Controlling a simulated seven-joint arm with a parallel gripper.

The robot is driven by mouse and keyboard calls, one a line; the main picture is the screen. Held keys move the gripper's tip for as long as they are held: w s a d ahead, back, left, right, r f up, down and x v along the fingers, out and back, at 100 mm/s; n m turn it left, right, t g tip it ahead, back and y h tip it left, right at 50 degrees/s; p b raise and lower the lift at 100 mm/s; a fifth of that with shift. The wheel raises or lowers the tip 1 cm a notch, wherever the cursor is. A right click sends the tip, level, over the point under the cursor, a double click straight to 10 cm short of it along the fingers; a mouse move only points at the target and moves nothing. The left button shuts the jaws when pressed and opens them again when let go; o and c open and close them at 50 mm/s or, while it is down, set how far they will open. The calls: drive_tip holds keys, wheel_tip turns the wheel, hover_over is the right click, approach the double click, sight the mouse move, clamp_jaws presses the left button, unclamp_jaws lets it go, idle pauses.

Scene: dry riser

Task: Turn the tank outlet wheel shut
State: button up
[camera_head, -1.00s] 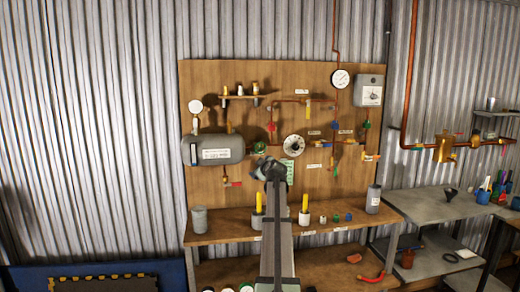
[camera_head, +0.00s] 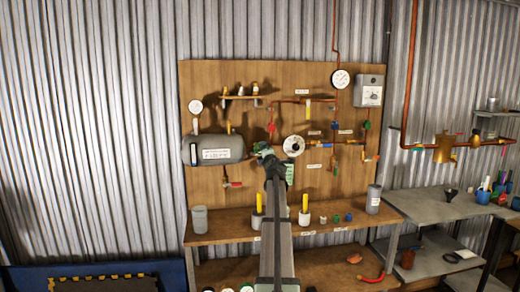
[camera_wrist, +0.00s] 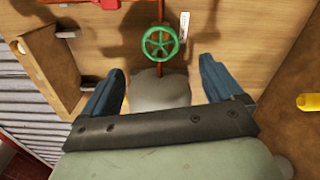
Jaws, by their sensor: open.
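The green tank outlet wheel (camera_wrist: 160,42) shows in the wrist view as a spoked handwheel on a reddish pipe. It lies just beyond the fingertips, roughly midway between them. In the head view the wheel (camera_head: 259,147) sits at the right end of the grey tank (camera_head: 211,149), partly hidden by my gripper. The tank also shows as a rounded grey body (camera_wrist: 160,92) between the fingers. My gripper (camera_wrist: 161,66) is open and empty, its two blue fingers wide apart on either side. I cannot see either finger touching the wheel.
A round white dial (camera_head: 293,145) is close to the right of my gripper. Copper pipes, gauges and coloured valves cover the wooden board (camera_head: 225,78). A wooden shelf (camera_head: 330,220) below holds cylinders with yellow tops and small caps. A red part (camera_wrist: 88,3) is near the wheel in the wrist view.

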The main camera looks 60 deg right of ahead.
drive_tip(key=x, duration=1.3)
drive_tip(key=shift+w+d+f, duration=0.1)
drive_tip(key=shift+w, duration=0.05)
drive_tip(key=c, duration=1)
drive_tip(key=shift+o, duration=0.2)
drive_tip(key=m, duration=0.3)
drive_tip(key=shift+m, duration=2.4)
